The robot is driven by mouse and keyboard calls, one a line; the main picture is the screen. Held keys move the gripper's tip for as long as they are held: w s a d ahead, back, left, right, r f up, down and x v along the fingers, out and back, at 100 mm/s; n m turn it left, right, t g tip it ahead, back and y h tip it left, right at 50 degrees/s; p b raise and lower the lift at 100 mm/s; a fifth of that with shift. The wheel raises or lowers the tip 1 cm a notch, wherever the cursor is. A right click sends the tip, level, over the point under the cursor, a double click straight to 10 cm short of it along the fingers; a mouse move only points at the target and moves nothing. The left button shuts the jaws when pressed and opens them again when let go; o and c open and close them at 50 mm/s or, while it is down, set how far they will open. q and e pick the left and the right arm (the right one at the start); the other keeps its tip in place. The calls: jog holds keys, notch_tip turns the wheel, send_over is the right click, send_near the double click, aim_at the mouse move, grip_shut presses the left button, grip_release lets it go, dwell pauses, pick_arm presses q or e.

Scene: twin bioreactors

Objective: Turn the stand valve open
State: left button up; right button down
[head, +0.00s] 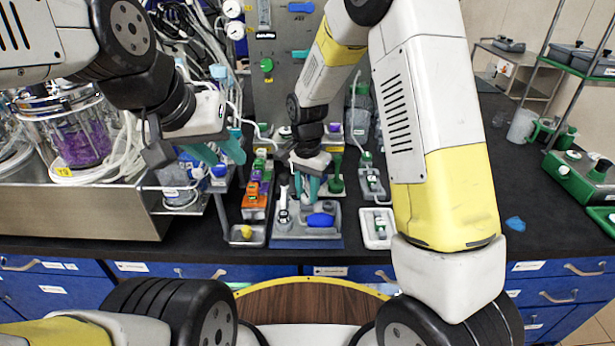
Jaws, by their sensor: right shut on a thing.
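My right gripper (308,187) points down at the back of a grey tray with a blue base (300,238) on the bench. Its teal fingers are shut on a small part there, which I take to be the stand valve; the fingers hide it, so its handle angle cannot be told. A blue handle-like piece (320,220) and a pale upright fitting (283,206) are in the same tray, in front of the fingers. My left gripper (218,152) is open and empty, in the air left of the tray, above a small bottle on a metal shelf.
An orange block with coloured caps (254,200) stands close left of the tray, with a yellow-knobbed block (246,233) in front. A white tray (377,228) lies to the right. A green funnel-like piece (337,173) stands just behind. Purple-filled vessel (82,140) is at left.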

aim_at(306, 195)
jog(key=n, duration=1.1)
jog(key=shift+a, duration=0.1)
jog(key=shift+n, duration=1.9)
jog(key=c, duration=1.1)
grip_release()
notch_tip(306, 195, up, 8)
jog(key=shift+f, duration=0.1)
